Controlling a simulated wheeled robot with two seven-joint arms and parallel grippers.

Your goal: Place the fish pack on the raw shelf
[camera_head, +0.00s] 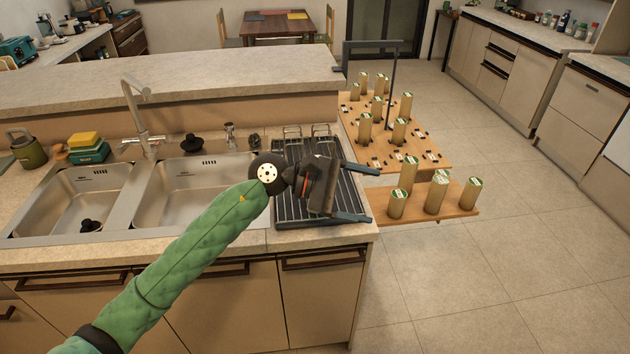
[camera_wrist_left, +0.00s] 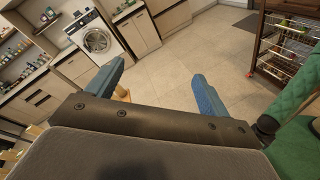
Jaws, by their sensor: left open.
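My left gripper (camera_head: 360,192) reaches in from the left over the dark drying rack at the counter's right end. Its two blue fingers are spread apart and nothing is between them. In the left wrist view the open fingers (camera_wrist_left: 160,90) point out over the tiled floor. I cannot make out a fish pack in either view. I see no shelf that I can tell is the raw shelf. My right gripper is not in view.
Wooden boards (camera_head: 455,205) carrying several upright cylinders with green and white tops stand right of the counter. A dark rack (camera_head: 290,205) lies beside the double sink (camera_head: 190,190). A washing machine (camera_wrist_left: 93,36) and a wire-basket cart (camera_wrist_left: 285,50) stand beyond open floor.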

